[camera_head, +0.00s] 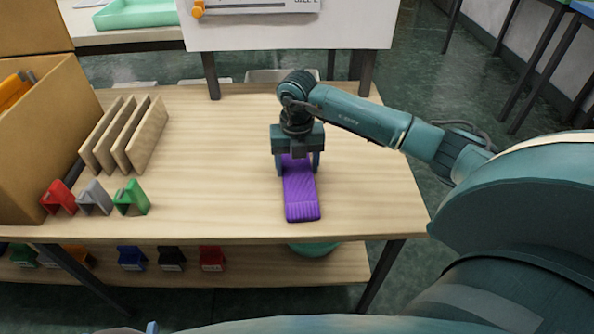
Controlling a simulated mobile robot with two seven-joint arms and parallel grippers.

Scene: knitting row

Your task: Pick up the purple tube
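The purple tube (301,195) is a soft, ribbed knitted piece lying lengthwise on the wooden table (220,200), right of its middle. My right gripper (298,163) is over the far end of the tube, pointing down. Its two fingers stand apart, one on each side of the purple piece. Whether they touch it is unclear, and the far end is hidden under the gripper. My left gripper is not in view.
A wooden rack (140,135) stands at the left beside a cardboard box (45,150). Red (59,198), grey (94,198) and green (131,198) clips stand before it. A white board (290,25) rises behind. The table's middle is clear.

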